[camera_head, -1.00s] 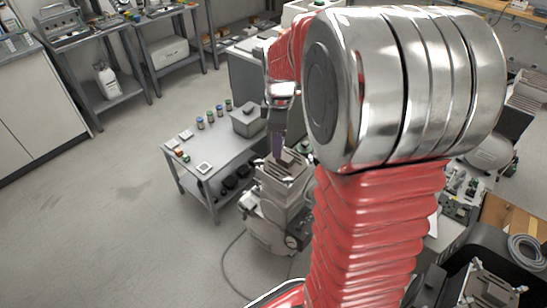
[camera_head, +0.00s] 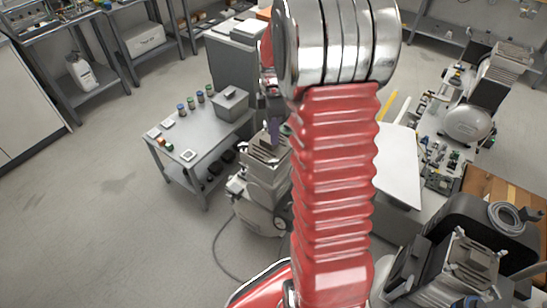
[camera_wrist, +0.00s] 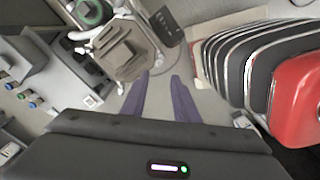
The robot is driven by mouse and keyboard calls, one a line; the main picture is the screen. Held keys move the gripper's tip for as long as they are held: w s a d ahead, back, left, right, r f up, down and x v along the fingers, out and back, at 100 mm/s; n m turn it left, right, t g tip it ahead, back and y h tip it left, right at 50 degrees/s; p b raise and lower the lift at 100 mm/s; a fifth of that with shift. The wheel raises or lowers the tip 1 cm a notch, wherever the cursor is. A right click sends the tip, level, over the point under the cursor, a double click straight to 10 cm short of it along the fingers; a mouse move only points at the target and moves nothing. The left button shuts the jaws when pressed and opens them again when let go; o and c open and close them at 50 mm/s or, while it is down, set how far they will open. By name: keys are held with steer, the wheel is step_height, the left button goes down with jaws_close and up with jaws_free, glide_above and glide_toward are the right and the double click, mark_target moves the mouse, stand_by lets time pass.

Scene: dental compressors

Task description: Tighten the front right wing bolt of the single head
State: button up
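A compressor (camera_head: 262,195) with a grey finned head (camera_head: 265,152) stands on the floor beside the small grey table. In the wrist view the head (camera_wrist: 124,52) is at upper left, just beyond my left fingertip. My gripper (camera_head: 274,128) is above this head in the head view. In the wrist view its two purple fingers (camera_wrist: 161,76) are apart, with nothing between them. My red arm hides the compressor's right side in the head view.
The small grey table (camera_head: 205,155) holds a grey box (camera_head: 230,102) and several coloured jars. Another compressor (camera_head: 468,122) stands at the right, and a further finned unit (camera_head: 470,265) is at lower right. A hose trails across the floor. Floor at left is clear.

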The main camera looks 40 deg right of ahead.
mark_target(273, 161)
step_height(273, 161, down, 13)
steer(key=shift+r, duration=0.1)
stand_by(0.4)
jaws_close()
stand_by(0.4)
